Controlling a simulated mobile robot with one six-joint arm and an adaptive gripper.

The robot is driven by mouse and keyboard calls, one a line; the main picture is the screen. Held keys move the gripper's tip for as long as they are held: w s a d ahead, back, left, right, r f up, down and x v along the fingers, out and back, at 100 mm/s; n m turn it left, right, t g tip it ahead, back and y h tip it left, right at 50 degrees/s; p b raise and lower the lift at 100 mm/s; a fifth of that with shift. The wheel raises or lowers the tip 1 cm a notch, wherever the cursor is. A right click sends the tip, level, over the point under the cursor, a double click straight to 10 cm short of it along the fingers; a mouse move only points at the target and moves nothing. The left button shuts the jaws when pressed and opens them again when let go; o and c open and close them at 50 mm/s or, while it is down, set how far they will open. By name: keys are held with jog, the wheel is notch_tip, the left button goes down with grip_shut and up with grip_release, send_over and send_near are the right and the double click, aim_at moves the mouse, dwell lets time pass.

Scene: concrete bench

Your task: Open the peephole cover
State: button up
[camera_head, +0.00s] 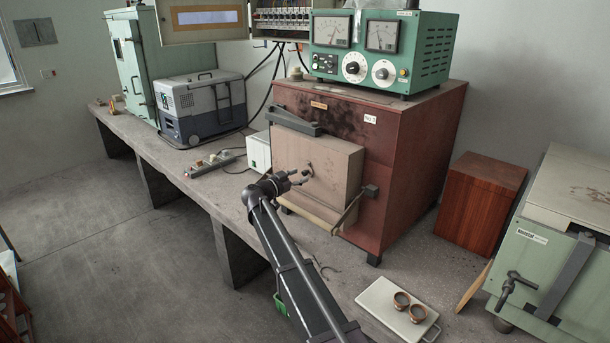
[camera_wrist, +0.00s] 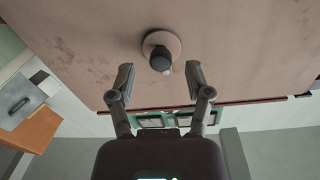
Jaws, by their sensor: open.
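The peephole on the beige furnace door (camera_head: 325,180) has a pale pinkish round plate (camera_wrist: 174,40) with a dark round knob-like piece (camera_wrist: 160,60) on it. In the head view the peephole (camera_head: 309,168) is a small dark spot, partly hidden by my gripper. My gripper (camera_head: 301,178) is in front of the door, close to the peephole. In the wrist view my gripper (camera_wrist: 160,77) is open and empty, its two fingertips spread to either side of and just short of the dark piece. I see no contact.
The red-brown furnace (camera_head: 415,150) carries a green meter box (camera_head: 425,50). A lever handle (camera_head: 352,208) sticks out at the door's lower right. A white tray (camera_head: 378,294) with two small brown rings lies on the bench at front right. A power strip (camera_head: 210,164) lies left.

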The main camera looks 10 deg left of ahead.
aim_at(306, 170)
jog(key=shift+x, duration=1.25)
